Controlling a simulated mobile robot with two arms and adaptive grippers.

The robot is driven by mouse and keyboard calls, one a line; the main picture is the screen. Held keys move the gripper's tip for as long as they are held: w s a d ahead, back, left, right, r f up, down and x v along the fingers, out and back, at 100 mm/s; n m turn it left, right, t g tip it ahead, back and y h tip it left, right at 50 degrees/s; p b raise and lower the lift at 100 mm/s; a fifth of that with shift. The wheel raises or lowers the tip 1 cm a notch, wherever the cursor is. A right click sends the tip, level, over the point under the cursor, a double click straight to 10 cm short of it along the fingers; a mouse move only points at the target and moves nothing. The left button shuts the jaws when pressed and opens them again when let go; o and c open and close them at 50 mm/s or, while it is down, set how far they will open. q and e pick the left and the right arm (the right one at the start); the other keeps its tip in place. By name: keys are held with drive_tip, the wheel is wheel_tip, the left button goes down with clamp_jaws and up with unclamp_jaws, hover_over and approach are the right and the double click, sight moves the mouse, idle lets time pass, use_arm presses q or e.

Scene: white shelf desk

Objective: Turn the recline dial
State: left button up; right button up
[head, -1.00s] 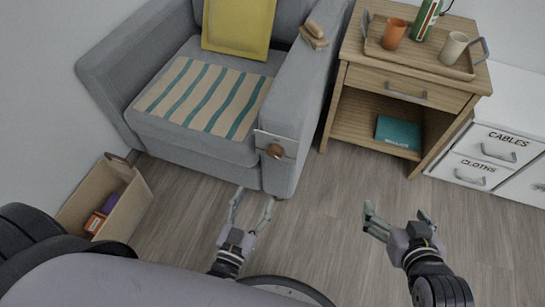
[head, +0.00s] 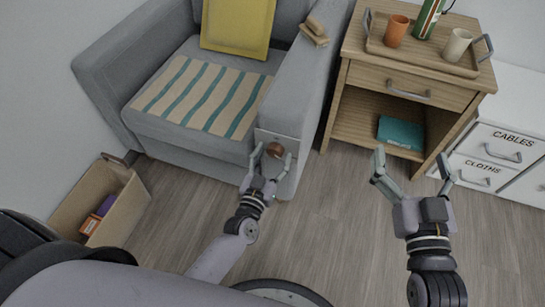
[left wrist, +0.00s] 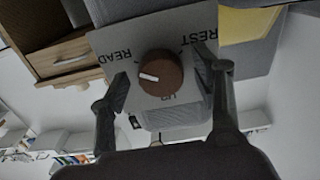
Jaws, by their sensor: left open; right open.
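The recline dial (head: 274,150) is a round brown knob on a grey plate (head: 291,145) at the front of the armchair's right armrest. In the left wrist view the dial (left wrist: 161,73) has a white pointer mark, and the plate (left wrist: 112,42) reads "READ", "REST" and "UP", upside down. The pointer is towards the "READ" side. My left gripper (head: 270,160) is open, with its fingertips on either side of the dial; I cannot tell whether they touch it. My right gripper (head: 413,172) is open and empty in front of the side table.
The grey armchair (head: 190,128) holds a striped mat and a yellow cushion. A wooden side table (head: 352,76) with a tray stands to its right, beside white drawers (head: 492,150). An open cardboard box (head: 122,211) is on the floor at left. The floor between the arms is clear.

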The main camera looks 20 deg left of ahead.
use_arm(q)
drive_tip(key=c, duration=1.2)
drive_tip(key=shift+o, duration=0.2)
